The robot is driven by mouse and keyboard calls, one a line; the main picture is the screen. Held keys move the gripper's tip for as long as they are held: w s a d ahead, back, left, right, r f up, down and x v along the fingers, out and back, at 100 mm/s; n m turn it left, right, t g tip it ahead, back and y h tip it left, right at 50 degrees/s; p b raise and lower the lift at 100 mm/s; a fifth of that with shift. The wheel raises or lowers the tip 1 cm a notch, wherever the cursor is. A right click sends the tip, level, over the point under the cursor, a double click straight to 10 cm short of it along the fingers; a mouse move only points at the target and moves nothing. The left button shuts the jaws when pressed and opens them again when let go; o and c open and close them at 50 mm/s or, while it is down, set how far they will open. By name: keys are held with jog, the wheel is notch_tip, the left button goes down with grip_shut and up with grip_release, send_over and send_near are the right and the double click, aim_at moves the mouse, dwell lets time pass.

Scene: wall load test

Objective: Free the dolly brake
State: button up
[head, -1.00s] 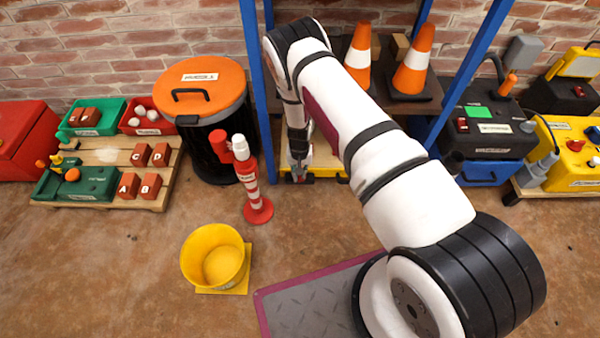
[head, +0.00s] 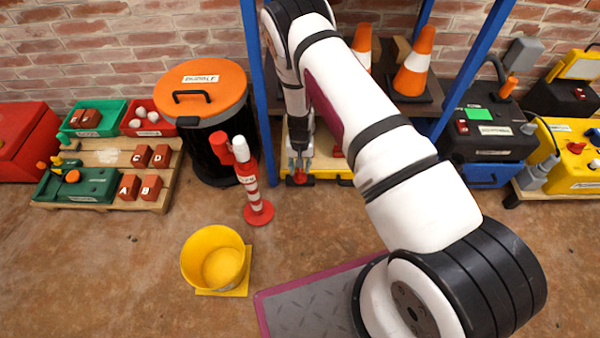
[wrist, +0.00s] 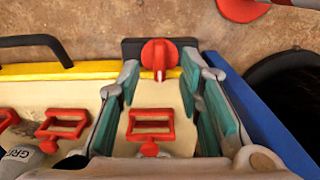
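The dolly (wrist: 85,92) has a cream deck and a yellow edge in the wrist view. A round red knob (wrist: 160,56) with a white mark, which looks like the brake, sits on a dark block at that edge. My gripper (wrist: 160,80) is open, with a teal-padded finger on each side of the knob. The fingers look apart from it; how far above it they are I cannot tell. In the head view my gripper (head: 299,163) points down at the dolly's front edge, and the red knob (head: 300,179) shows just below it.
Red handled pieces (wrist: 150,125) lie on the deck between and beside my fingers. A blue post (wrist: 262,130) runs close on the right in the wrist view. An orange-lidded bin (head: 205,85) and a red-white bollard (head: 250,185) stand left of the dolly.

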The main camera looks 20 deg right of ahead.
aim_at(300, 176)
notch_tip(300, 176, up, 7)
dwell(0.3)
jog(key=shift+d+f, duration=0.1)
dwell(0.4)
